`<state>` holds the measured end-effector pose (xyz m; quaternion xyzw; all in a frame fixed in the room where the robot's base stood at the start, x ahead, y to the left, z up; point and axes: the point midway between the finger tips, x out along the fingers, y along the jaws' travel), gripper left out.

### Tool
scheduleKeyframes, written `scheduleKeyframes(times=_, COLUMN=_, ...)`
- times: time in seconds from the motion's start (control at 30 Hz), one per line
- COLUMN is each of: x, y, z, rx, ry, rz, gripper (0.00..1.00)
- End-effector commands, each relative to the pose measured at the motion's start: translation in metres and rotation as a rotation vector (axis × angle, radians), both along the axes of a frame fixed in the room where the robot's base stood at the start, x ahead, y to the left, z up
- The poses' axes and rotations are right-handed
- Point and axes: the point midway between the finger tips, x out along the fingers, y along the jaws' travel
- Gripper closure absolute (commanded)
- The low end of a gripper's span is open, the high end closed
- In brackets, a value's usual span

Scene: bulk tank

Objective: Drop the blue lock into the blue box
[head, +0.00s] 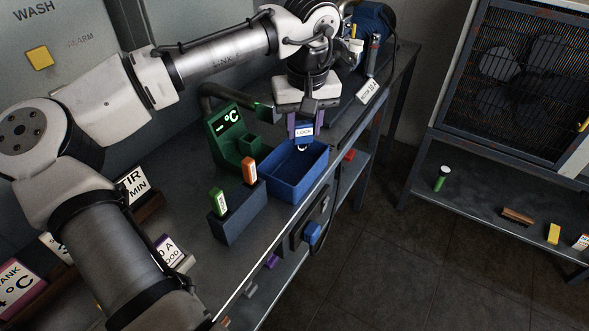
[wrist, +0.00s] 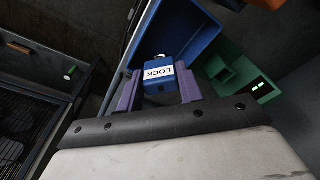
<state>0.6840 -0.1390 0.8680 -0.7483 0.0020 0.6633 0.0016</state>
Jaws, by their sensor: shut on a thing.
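The blue lock (head: 304,131) has a white label reading LOCK and hangs between the purple fingers of my gripper (head: 303,122). My gripper is shut on it. In the head view the lock is over the back part of the open blue box (head: 290,187), at about rim height or a little above. In the wrist view the lock (wrist: 158,82) sits between the two fingers (wrist: 159,92), with the blue box (wrist: 178,30) behind it. The box's inside looks empty where I can see it.
A green °C holder (head: 226,138) stands left of the box. A dark block (head: 238,218) with a green and an orange tag stands in front of it. A blue motor (head: 372,22) is at the bench's far end. A lower shelf (head: 480,196) at right holds several small items.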

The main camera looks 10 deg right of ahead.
Motion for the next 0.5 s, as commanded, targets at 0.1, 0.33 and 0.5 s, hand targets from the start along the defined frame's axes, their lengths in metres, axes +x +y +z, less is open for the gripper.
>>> scheduleKeyframes(times=0.1, x=0.0, y=0.0, z=0.0005, rx=0.0, ry=0.0, rz=0.0, gripper=0.52)
scheduleKeyframes(times=0.33, x=0.0001, y=0.0, z=0.0004, rx=0.0, ry=0.0, rz=0.0, gripper=0.39)
scheduleKeyframes(times=0.5, x=-0.0001, y=-0.0001, z=0.0016, rx=0.0, ry=0.0, rz=0.0, gripper=0.39)
